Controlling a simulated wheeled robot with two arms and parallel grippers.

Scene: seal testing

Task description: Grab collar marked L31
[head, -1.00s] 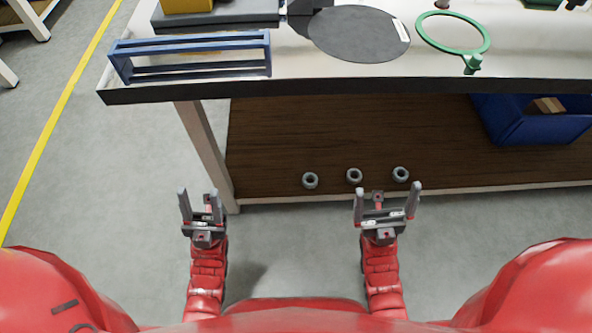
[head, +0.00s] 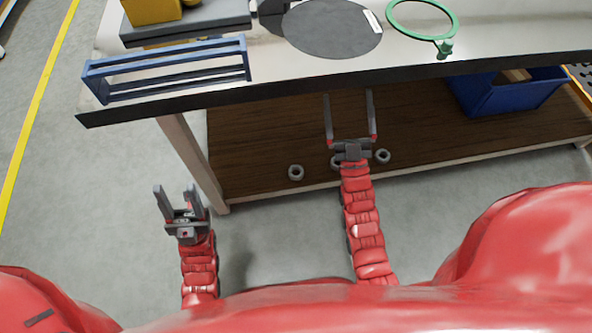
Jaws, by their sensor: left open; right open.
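Three small grey ring-shaped collars sit in a row on the brown lower shelf in the head view: a left collar (head: 296,172), a middle collar (head: 336,163) and a right collar (head: 383,156). No marking can be read on any of them, so I cannot tell which is L31. My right gripper (head: 350,116) is open and empty, reaching over the shelf; its palm partly hides the middle collar. My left gripper (head: 175,191) is open and empty, in front of the table's left leg, away from the collars.
The worktop's dark front edge (head: 300,92) overhangs the lower shelf (head: 255,150). A blue bin (head: 508,95) stands on the shelf at right. On the worktop are a blue rack (head: 168,71), a dark disc (head: 330,30) and a green ring (head: 449,36). The table's left leg (head: 190,160) stands near my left gripper.

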